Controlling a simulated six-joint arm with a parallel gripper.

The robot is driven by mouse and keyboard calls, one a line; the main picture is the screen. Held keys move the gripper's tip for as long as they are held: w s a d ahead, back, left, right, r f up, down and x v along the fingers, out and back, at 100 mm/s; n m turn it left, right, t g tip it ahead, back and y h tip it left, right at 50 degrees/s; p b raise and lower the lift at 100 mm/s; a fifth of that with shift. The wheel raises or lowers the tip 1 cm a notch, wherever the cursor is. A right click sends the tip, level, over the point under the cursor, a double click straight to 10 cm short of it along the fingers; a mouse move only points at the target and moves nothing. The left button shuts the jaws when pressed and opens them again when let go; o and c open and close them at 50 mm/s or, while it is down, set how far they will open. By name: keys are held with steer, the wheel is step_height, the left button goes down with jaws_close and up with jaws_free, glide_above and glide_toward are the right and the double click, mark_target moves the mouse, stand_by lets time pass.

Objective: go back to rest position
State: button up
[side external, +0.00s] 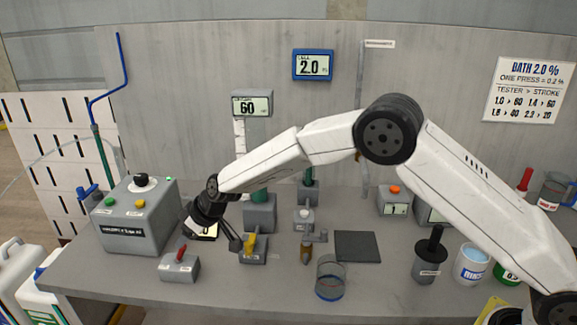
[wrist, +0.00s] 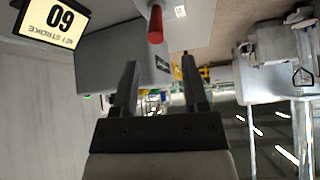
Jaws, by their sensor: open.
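My gripper (side external: 236,243) is low over the left half of the bench in the side view, with my arm stretched out from the right. Its fingertips appear close to the yellow lever (side external: 250,241) on a grey block; whether they touch it I cannot tell. In the wrist view my gripper (wrist: 158,66) has its two dark fingers apart with nothing between them. A red lever (wrist: 155,24) shows beyond the fingers there; it stands on a grey block in the side view (side external: 181,254).
A grey control box (side external: 135,235) stands left of my gripper. A clear beaker (side external: 331,280), a dark square pad (side external: 357,246) and a black-handled pot (side external: 430,262) stand to the right. The bench's front middle is fairly clear.

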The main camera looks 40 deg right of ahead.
steer(key=shift+d, duration=0.1)
steer(key=s+d+r+m+g+h, duration=0.1)
steer(key=s+d+m+h, duration=0.1)
steer(key=s+d, duration=1)
steer(key=s+d+r+m+g+h, duration=0.2)
steer(key=s+d+m, duration=0.2)
steer(key=s+d, duration=0.9)
steer(key=s, duration=0.8)
steer(key=shift+s+m, duration=0.15)
steer(key=shift+m, duration=0.15)
